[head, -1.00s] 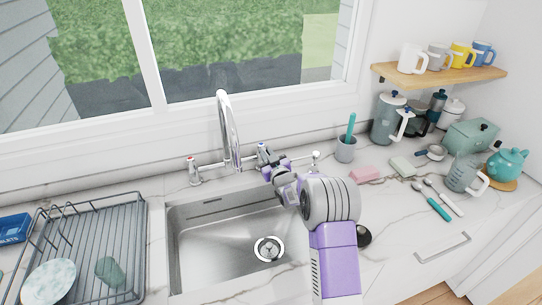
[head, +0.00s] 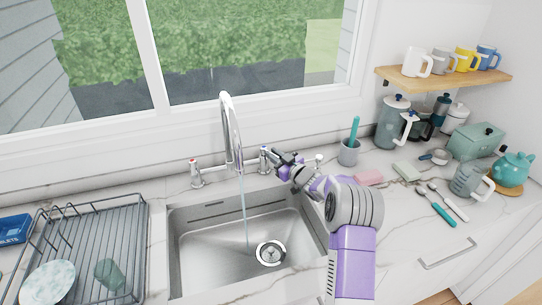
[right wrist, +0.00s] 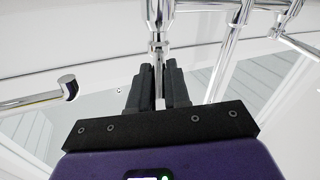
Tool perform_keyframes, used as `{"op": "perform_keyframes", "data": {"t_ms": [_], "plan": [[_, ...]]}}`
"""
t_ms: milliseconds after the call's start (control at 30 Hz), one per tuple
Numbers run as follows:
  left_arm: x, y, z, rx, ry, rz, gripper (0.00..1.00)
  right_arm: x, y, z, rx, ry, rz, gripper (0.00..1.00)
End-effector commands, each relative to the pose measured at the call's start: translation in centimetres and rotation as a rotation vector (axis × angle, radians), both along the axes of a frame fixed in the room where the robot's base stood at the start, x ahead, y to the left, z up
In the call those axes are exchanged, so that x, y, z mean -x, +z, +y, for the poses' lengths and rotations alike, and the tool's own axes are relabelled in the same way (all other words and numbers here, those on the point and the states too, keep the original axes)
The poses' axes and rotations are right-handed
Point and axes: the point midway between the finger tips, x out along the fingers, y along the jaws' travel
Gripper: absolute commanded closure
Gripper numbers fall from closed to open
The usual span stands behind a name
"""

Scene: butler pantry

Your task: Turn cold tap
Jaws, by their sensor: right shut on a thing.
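The cold tap (head: 264,150), a chrome handle with a blue mark, stands on the counter just right of the tall curved spout (head: 230,125). A thin stream of water runs from the spout into the steel sink. My right gripper (head: 279,157) reaches in from the right and is at the cold tap's lever. In the right wrist view, the black fingers of the gripper (right wrist: 160,75) are shut on the thin chrome lever of the cold tap (right wrist: 159,92), which shows between them. The hot tap (head: 195,172), with a red mark, stands left of the spout. My left gripper is not in view.
The sink (head: 205,268) lies in front of the spout. A dish rack (head: 140,235) stands at the left. A small chrome fitting (head: 319,159), a cup with a teal brush (head: 349,152) and a pink sponge (head: 369,177) are at the right, near my arm.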

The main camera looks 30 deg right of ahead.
Motion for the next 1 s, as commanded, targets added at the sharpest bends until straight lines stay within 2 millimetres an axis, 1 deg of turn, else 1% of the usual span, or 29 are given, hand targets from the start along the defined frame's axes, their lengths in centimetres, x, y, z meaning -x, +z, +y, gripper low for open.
{"op": "perform_keyframes", "data": {"t_ms": [33,67,200,467,567,667,900,1000], "plan": [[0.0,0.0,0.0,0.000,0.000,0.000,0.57,0.0,0.2,0.0,0.002,-0.001,-0.002,1.00],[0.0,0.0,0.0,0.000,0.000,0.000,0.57,0.0,0.2,0.0,0.002,-0.001,-0.002,0.80],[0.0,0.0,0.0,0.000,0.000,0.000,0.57,-0.1,0.1,0.1,0.002,0.000,-0.001,0.59],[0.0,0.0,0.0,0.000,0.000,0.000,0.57,-0.1,0.0,0.1,0.001,-0.001,0.000,0.58],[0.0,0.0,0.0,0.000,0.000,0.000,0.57,0.3,0.0,0.0,0.001,-0.001,0.001,0.58],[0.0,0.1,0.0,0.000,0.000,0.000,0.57,1.4,0.1,-0.3,0.001,-0.002,0.001,0.58],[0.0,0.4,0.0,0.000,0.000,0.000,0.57,5.2,0.1,-0.8,0.000,-0.003,0.000,0.58],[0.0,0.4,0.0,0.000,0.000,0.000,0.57,6.4,0.1,-1.0,0.001,-0.002,0.000,0.58]]}}
